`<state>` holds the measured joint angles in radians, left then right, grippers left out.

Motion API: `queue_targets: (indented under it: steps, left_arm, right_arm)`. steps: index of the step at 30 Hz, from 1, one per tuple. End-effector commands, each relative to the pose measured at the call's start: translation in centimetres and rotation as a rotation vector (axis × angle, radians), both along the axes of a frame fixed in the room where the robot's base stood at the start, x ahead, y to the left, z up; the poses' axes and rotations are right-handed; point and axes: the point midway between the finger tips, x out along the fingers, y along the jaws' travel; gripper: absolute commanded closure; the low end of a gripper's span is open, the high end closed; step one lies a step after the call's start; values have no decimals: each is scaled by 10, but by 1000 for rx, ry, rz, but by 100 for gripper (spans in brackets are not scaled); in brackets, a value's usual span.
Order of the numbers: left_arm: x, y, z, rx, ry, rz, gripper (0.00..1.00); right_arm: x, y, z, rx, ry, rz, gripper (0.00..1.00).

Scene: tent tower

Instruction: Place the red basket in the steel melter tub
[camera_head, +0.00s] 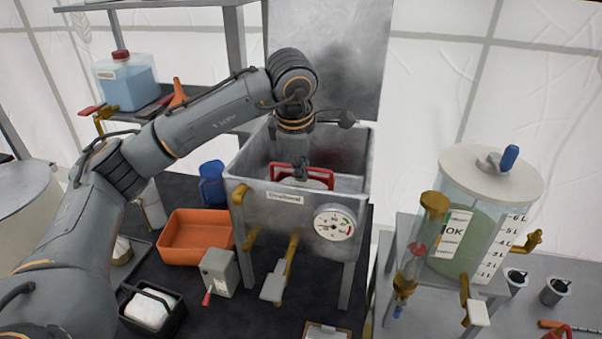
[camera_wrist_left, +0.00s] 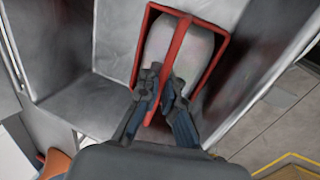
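The steel melter tub (camera_head: 290,208) stands on legs in the middle of the head view, with a dial on its front. The red basket (camera_head: 301,168) is inside the tub's walls, with pale contents in it. It also shows in the left wrist view (camera_wrist_left: 141,40), roughly level, near a tub wall. My left gripper (camera_head: 300,178) reaches down into the tub from above. In the left wrist view its fingers (camera_wrist_left: 164,84) are closed about the basket's red middle bar. Whether the basket touches the tub floor is hidden. My right gripper is not in view.
An orange bin (camera_head: 197,258), a grey box with a red lever (camera_head: 218,272) and a black basket (camera_head: 148,325) are left of the tub. A round glass tank (camera_head: 470,220) stands right. A tall steel panel (camera_head: 325,70) rises behind the tub.

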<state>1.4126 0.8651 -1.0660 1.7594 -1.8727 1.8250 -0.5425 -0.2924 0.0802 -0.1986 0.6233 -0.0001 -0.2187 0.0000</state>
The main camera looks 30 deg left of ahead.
Motion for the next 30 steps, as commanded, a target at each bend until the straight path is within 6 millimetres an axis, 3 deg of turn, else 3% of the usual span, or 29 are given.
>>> queue_targets:
  steps: [5,14,18,30]
  left_arm:
    - [0,0,-16,0,-3,1,100]
    - [0,0,-19,-1,-4,0,100]
    - [0,0,-19,0,0,1,71]
    - [0,0,-14,-1,-2,1,71]
  right_arm:
    - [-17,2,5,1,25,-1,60]
    - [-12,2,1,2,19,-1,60]
    - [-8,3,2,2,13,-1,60]
    - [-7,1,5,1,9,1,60]
